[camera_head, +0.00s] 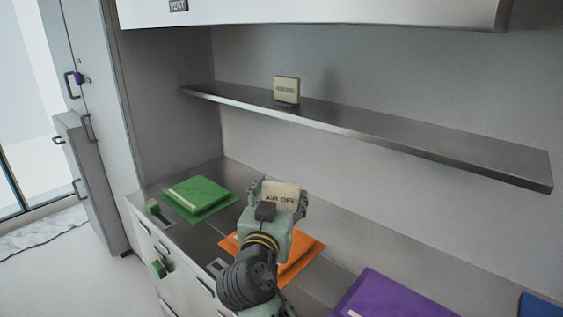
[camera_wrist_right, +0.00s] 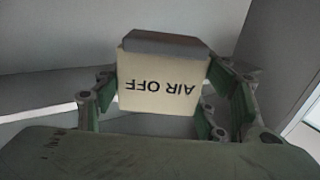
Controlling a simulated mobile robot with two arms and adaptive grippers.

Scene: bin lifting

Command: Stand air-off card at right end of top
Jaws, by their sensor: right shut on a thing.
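The air-off card (camera_head: 282,190) is cream with dark "AIR OFF" lettering. My right gripper (camera_head: 279,200) is shut on it and holds it above the counter, below the shelf. In the right wrist view the card (camera_wrist_right: 162,82) sits between the fingers of the right gripper (camera_wrist_right: 165,100), its lettering upside down and a dark base along its upper edge. The counter top (camera_head: 150,186) carries several coloured flat items. My left gripper is not in the frames.
A metal shelf (camera_head: 420,142) runs along the wall, with another small cream card (camera_head: 287,89) standing on its left part. The shelf's right part is bare. On the counter lie a green folder (camera_head: 199,196), an orange one (camera_head: 305,250) and a purple one (camera_head: 390,297). An upper cabinet (camera_head: 330,12) overhangs.

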